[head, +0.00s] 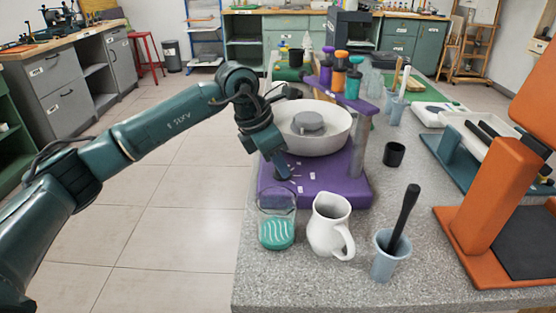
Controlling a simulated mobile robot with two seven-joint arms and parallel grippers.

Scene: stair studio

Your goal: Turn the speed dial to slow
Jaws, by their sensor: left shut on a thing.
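A purple machine (330,192) with a wide white bowl (340,140) on top stands on the grey speckled bench. A grey round block (308,122) sits in the middle of the bowl. My left gripper (285,172) points down at the front left of the purple base, below the bowl's rim. It is shut on the speed dial, which its fingers hide almost wholly. Small white labels (298,177) show on the base just right of the fingers. The dial's setting cannot be read. My right gripper is not in view.
A glass beaker with teal liquid (276,233), a white jug (330,226) and a pale blue cup with a dark pestle (385,262) stand close in front of the machine. A black cup (394,154) and an orange stand (490,215) are to the right.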

